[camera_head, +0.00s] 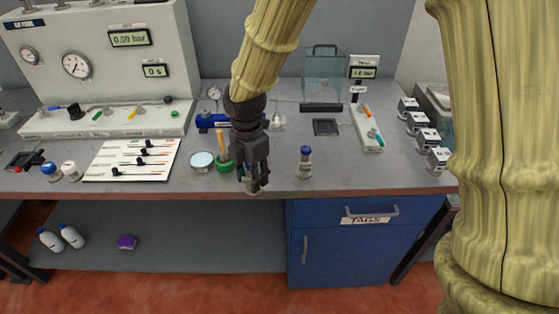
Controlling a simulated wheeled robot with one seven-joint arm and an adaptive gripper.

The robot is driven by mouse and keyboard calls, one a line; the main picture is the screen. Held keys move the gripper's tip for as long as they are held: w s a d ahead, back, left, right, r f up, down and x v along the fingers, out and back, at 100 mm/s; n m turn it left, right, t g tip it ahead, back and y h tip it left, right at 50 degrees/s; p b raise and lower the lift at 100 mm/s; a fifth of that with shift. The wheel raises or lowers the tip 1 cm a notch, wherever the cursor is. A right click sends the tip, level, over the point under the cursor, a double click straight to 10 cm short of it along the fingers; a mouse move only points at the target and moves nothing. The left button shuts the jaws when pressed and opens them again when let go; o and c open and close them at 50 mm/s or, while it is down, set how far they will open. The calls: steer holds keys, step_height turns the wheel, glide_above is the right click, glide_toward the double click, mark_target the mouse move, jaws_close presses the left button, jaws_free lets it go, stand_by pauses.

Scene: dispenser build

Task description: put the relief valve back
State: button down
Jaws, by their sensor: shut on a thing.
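My gripper (254,184) points down just above the front edge of the bench, left of the blue-capped bottle. It is shut on a small pale part that the fingers mostly hide. I cannot tell from this view whether that part is the relief valve. No other thing in view is clearly the relief valve. A grey gauge panel (95,30) with dials, displays and a ledge of small fittings stands at the back left. A blue clamp-like device (207,121) sits on the bench behind my gripper, partly hidden by my arm.
A blue-capped bottle (305,163) stands to the right. A white sheet (132,160) with small parts lies left. A white tray (368,130) is right. Bench front between bottle and boxes (438,160) is clear.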

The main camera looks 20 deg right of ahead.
steer(key=w+d+p, duration=0.1)
steer(key=w+d, duration=0.1)
steer(key=d, duration=0.1)
steer(key=w+d+p, duration=0.1)
steer(key=w+d, duration=0.1)
steer(key=w, duration=0.1)
steer(key=w+d+f+p, duration=0.1)
steer(key=w+d, duration=0.1)
steer(key=d, duration=0.1)
steer(key=shift+w+d, duration=0.2)
steer(key=shift+d, duration=0.15)
steer(key=shift+w+d+f, duration=0.1)
steer(key=shift+w+d, duration=0.15)
steer(key=shift+d, duration=0.15)
steer(key=shift+f+p, duration=0.9)
steer(key=shift+f, duration=0.85)
steer(key=shift+f, duration=0.1)
steer(key=c, duration=1)
jaws_free()
steer(key=shift+o, duration=0.2)
step_height(320, 180, up, 12)
steer(key=b, duration=0.3)
